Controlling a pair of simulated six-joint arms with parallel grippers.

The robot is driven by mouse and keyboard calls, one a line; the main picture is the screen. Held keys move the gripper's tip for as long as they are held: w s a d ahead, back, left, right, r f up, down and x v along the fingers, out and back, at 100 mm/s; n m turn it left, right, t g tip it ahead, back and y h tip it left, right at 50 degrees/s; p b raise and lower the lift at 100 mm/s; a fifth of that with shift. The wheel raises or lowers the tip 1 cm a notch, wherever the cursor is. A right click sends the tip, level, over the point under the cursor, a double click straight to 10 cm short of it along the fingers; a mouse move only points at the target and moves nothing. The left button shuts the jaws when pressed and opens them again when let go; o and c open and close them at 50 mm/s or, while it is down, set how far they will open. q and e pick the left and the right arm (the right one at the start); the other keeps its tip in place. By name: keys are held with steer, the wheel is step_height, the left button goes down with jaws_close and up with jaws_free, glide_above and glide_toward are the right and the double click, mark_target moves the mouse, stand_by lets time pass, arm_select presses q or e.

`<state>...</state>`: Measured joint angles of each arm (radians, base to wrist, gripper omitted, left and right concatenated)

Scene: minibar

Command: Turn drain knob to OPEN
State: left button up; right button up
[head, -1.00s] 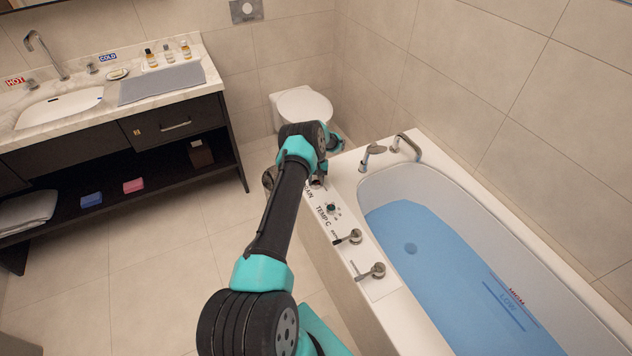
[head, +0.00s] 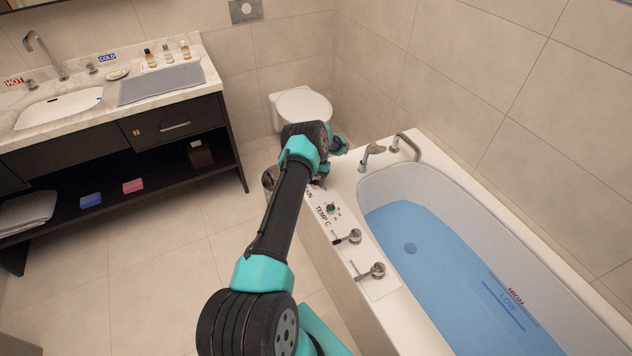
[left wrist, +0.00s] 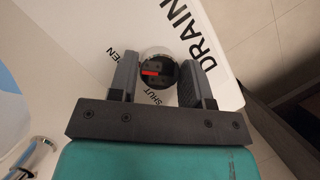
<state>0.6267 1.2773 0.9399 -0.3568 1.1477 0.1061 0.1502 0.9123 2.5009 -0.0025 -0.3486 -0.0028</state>
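The drain knob (left wrist: 158,72) is a round, shiny knob with a red mark, on the white ledge of the bathtub. In the left wrist view my left gripper (left wrist: 158,78) has one finger on each side of it. The knob nearly fills the gap, and I cannot tell whether both fingers press on it. The SHUT label (left wrist: 158,104) is below the knob, and part of the OPEN label (left wrist: 128,58) shows to its left. In the head view my left gripper (head: 318,182) is down at the ledge and hides the knob. My right gripper is not in view.
The bathtub (head: 480,232) holds blue water. Along its ledge are a TEMP dial (head: 331,208), two lever handles (head: 349,237), a hand shower (head: 371,155) and a spout (head: 406,144). A toilet (head: 303,105) stands behind my arm, and a vanity (head: 110,135) at the left.

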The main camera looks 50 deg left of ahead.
arm_select(q)
steer(key=o, duration=0.3)
steer(key=shift+r, duration=0.1)
steer(key=v, duration=1.7)
steer(key=shift+r, duration=0.1)
